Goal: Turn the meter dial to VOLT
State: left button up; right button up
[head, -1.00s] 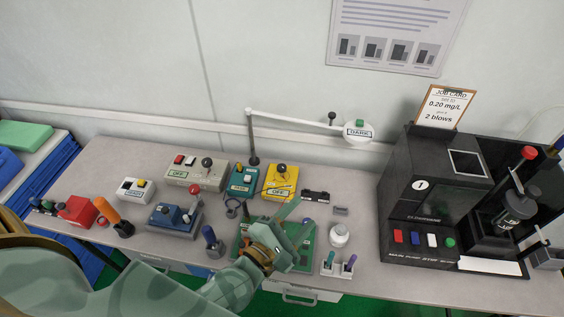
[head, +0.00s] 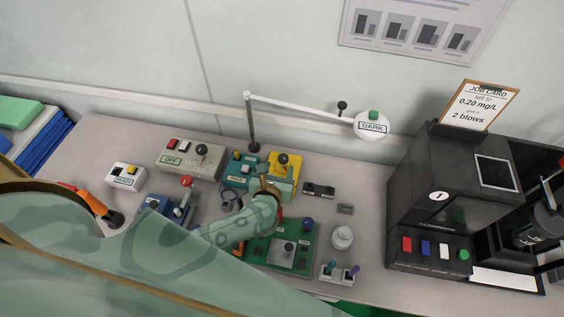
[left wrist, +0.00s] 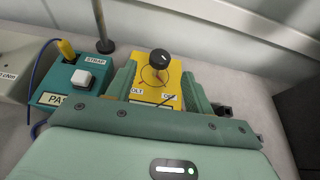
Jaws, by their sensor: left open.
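The yellow meter (head: 292,158) stands at the back of the bench, with a round black dial knob (head: 282,159) on a stalk. In the left wrist view the knob (left wrist: 158,59) rises between my fingers. A partly hidden label ending "OLT" (left wrist: 137,91) is left of the dial and an "OFF" label (left wrist: 169,98) is right. The dial's setting is not clear to me. My left gripper (head: 276,176) is open over the meter's near side, one finger on each side of the knob with a gap. Its wrist hides the meter's front. My right gripper is out of view.
A teal strap tester (left wrist: 75,82) stands close on the left, and a small black device (head: 318,190) on the right. A green board (head: 300,246) lies nearer. A white lamp arm (head: 305,107) reaches across behind. A large black machine (head: 425,190) fills the right.

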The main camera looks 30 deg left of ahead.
aim_at(283, 160)
pick_arm(q)
jog(key=b+x, duration=0.1)
jog(key=x, duration=0.3)
jog(key=shift+w+f, duration=0.1)
jog(key=shift+w, duration=0.25)
jog(key=c, duration=1)
jog(key=shift+o, duration=0.2)
